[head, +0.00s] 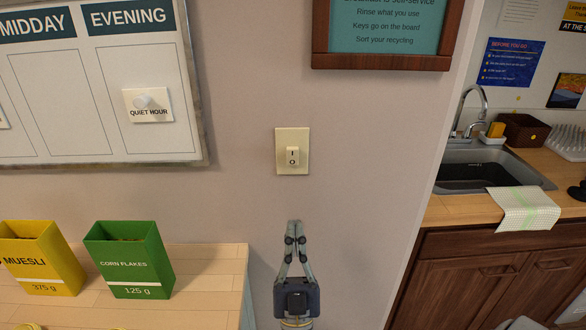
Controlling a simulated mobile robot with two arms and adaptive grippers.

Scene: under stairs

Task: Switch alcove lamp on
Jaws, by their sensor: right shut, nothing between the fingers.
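A cream wall switch (292,151) with a rocker marked I and O is on the wall in the middle of the head view. My right gripper (295,224) points up below the switch, with its fingers closed together and empty. Its tips show a short way under the plate, apart from it in the picture. No lamp shows in this view. My left gripper is not in view.
A wooden counter (205,280) at the lower left bears a yellow muesli box (40,258) and a green corn flakes box (129,259). A whiteboard (75,120) and a framed sign (385,62) hang on the wall. A sink (490,170) is at right.

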